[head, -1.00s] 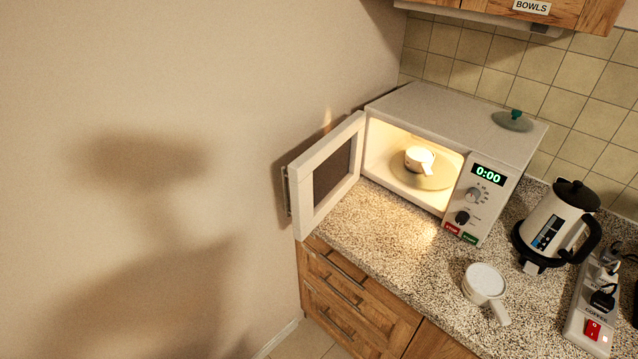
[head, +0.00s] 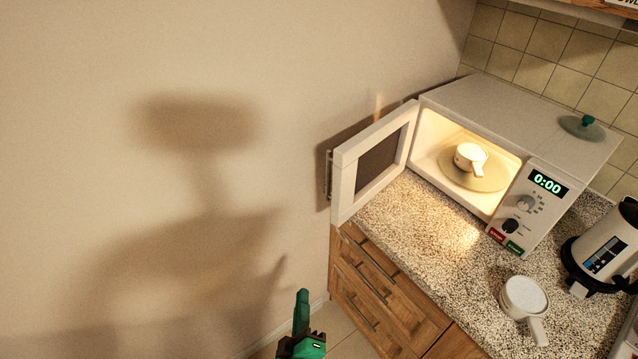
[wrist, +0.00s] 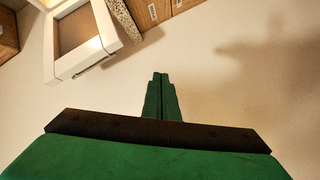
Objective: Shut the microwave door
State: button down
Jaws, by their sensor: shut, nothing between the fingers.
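The white microwave (head: 520,130) stands on the speckled counter with its lamp lit and 0:00 on its display. Its door (head: 375,160) is wide open, swung out to the left near the wall, with its handle on the wall side. A white cup (head: 470,157) sits on the turntable inside. My green gripper (head: 302,293) is at the bottom of the head view, in front of and below the door, apart from it. In the wrist view my gripper (wrist: 161,77) is shut and empty, and the door (wrist: 85,35) shows at upper left.
A second white cup (head: 524,298) stands on the counter (head: 440,235) in front of the microwave. A kettle (head: 605,250) is at the right. A glass lid with a green knob (head: 583,126) lies on the microwave. Wooden drawers (head: 385,290) are below; the bare wall is left.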

jog(key=w+a+r+n+t+h, duration=0.15)
jog(key=w+r+n+h, duration=0.25)
jog(key=w+r, duration=1.35)
jog(key=x, duration=0.9)
jog(key=shift+s+d+f, duration=0.1)
jog(key=shift+s+d, duration=0.5)
jog(key=shift+d, duration=0.2)
jog(key=shift+s+d, duration=0.6)
jog(key=shift+d, duration=0.2)
jog(key=shift+d, duration=0.2)
